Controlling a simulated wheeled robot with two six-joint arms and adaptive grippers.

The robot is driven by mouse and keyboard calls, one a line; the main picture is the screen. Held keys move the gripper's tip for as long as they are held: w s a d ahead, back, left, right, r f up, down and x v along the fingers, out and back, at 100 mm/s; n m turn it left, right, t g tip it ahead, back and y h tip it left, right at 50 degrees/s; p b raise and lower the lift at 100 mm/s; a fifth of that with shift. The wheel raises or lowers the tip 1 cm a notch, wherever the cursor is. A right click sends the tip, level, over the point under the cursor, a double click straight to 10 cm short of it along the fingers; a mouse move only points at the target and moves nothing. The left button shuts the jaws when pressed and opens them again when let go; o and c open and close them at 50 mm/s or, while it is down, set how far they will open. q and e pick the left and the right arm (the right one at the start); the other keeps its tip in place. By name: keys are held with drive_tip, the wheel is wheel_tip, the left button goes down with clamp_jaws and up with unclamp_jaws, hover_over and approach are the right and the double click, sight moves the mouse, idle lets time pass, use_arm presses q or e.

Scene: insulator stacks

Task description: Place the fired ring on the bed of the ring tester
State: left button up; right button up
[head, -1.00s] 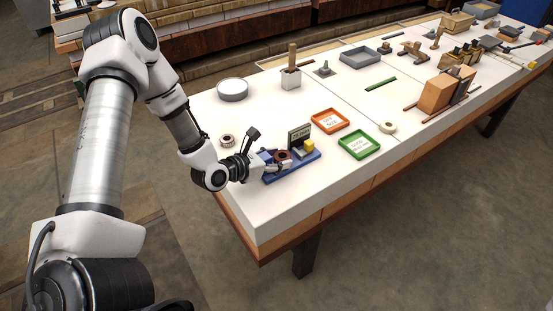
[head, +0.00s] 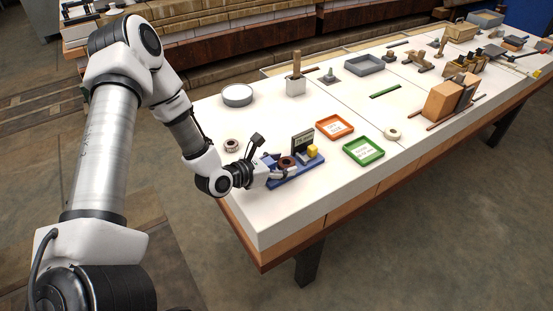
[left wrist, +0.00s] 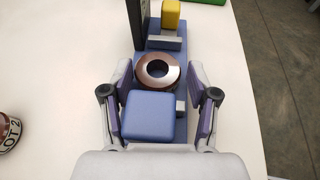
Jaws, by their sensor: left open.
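The fired ring (left wrist: 158,70), brown with a paler shiny top and a dark hole, lies flat on the blue ring tester (left wrist: 164,48) in the left wrist view. It is between a raised blue block (left wrist: 149,115) and a grey bar with a yellow block. In the head view the ring (head: 287,162) shows on the tester (head: 300,174), at the table's near left end. My left gripper (left wrist: 160,72) is open, with one finger on each side of the ring and visible gaps between. In the head view the gripper (head: 283,171) is small and partly hides the tester. My right gripper is out of view.
The tester's dark display (head: 302,143) stands upright behind the ring. A small labelled round piece (head: 231,145) is left of the tester. An orange tray (head: 335,127), a green tray (head: 363,151) and a pale ring (head: 392,134) are to the right. White table is clear in front.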

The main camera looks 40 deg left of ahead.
use_arm(q)
drive_tip(key=shift+s+r+p, duration=0.15)
drive_tip(key=shift+s+p, duration=0.2)
drive_tip(key=shift+p, duration=0.8)
drive_tip(key=v, duration=0.2)
drive_tip(key=p+v, duration=0.1)
drive_tip(key=v, duration=0.1)
drive_tip(key=shift+s+a, duration=0.25)
drive_tip(key=shift+a, duration=0.25)
drive_tip(key=p+v, duration=0.4)
drive_tip(key=v, duration=0.1)
drive_tip(key=shift+s+r, duration=0.1)
drive_tip(key=shift+r, duration=0.4)
drive_tip(key=shift+s+a+p, duration=0.1)
drive_tip(key=shift+s+p, duration=0.35)
drive_tip(key=shift+s, duration=0.25)
